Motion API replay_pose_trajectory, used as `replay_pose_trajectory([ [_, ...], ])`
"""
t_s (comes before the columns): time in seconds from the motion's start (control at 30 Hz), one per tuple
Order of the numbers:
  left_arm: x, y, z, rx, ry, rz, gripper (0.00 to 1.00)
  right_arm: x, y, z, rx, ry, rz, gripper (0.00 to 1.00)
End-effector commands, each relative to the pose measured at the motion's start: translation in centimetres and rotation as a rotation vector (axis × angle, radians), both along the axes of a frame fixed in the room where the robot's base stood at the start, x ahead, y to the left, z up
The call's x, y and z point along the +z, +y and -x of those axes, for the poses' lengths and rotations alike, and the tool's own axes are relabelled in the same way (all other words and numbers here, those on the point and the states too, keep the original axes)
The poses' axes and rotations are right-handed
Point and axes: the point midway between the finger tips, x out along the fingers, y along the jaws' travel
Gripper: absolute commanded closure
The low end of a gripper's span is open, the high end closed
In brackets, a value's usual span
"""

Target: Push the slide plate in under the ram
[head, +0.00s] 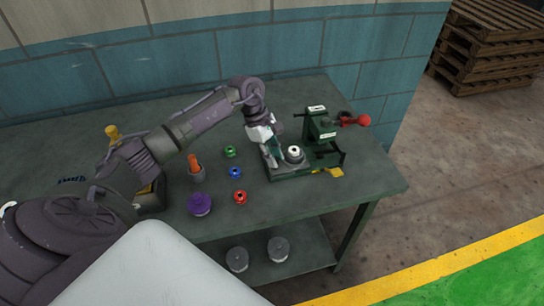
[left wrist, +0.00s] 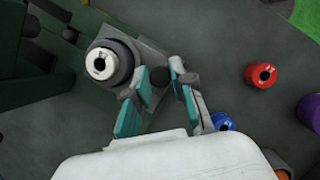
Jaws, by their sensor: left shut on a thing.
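The slide plate (left wrist: 150,55) is a grey plate bearing a dark cup with a white, holed part (head: 294,150) in it. In the head view it sits on the left part of the green press's base, out to the left of the ram. The green press (head: 320,128) has a red-ball lever (head: 362,120). My left gripper (head: 273,160) reaches down at the plate's left end. In the left wrist view its teal-padded fingers (left wrist: 160,76) close around a dark round knob (left wrist: 160,77) beside the cup. The ram's lower end cannot be made out. My right gripper is not seen.
Green (head: 230,152), blue (head: 235,173) and red (head: 239,197) spools and a purple one (head: 199,204) stand left of the press. The table's right end is clear.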

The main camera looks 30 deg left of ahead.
Motion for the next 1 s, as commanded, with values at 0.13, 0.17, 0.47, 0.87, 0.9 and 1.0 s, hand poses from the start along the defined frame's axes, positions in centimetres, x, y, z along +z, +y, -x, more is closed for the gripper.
replay_pose_trajectory([
  [0.13, -0.7, -2.2, -2.5, -0.002, -0.009, 0.006, 1.00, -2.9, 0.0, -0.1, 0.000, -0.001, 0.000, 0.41],
  [0.17, -0.6, -2.6, -3.1, -0.001, -0.009, 0.006, 1.00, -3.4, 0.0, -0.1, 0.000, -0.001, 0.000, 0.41],
  [0.47, -0.2, -5.7, -6.6, -0.001, -0.004, 0.002, 1.00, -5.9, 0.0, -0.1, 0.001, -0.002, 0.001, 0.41],
  [0.87, 0.1, -5.9, -6.8, 0.000, -0.007, 0.002, 0.65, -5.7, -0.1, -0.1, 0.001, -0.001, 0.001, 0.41],
  [0.9, 0.1, -5.8, -6.8, 0.000, -0.007, 0.002, 0.58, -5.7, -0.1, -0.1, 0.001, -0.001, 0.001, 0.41],
  [1.0, 0.1, -5.8, -6.7, 0.000, -0.006, 0.003, 0.51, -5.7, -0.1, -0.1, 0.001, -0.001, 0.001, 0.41],
])
